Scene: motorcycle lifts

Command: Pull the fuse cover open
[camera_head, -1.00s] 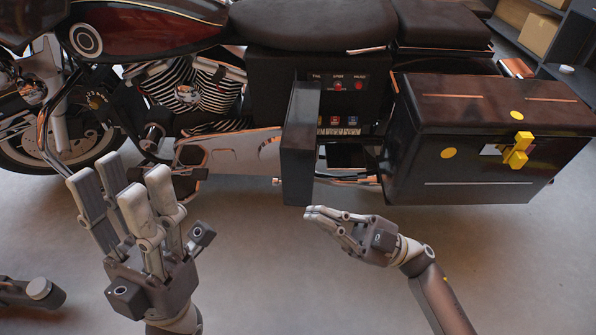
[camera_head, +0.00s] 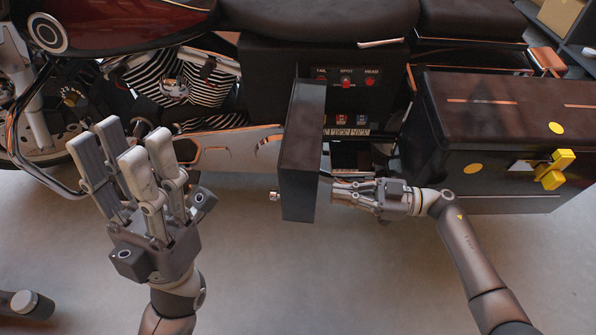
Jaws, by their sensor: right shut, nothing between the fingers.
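The fuse cover (camera_head: 300,150) is a dark upright panel that stands swung out from the black fuse box (camera_head: 270,78) on the motorcycle's side. Behind it, red switches and small coloured fuses (camera_head: 348,120) show. My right gripper (camera_head: 338,190) is shut and empty. Its fingertips are at the lower right edge of the cover, on its inner side; I cannot tell whether they touch it. My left gripper (camera_head: 130,150) is open and empty, fingers up, left of the cover and in front of the engine.
A black side case (camera_head: 510,140) with a yellow latch (camera_head: 553,170) sits to the right, close above my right arm. The engine (camera_head: 170,88) and a silver exhaust part (camera_head: 225,152) are behind my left gripper.

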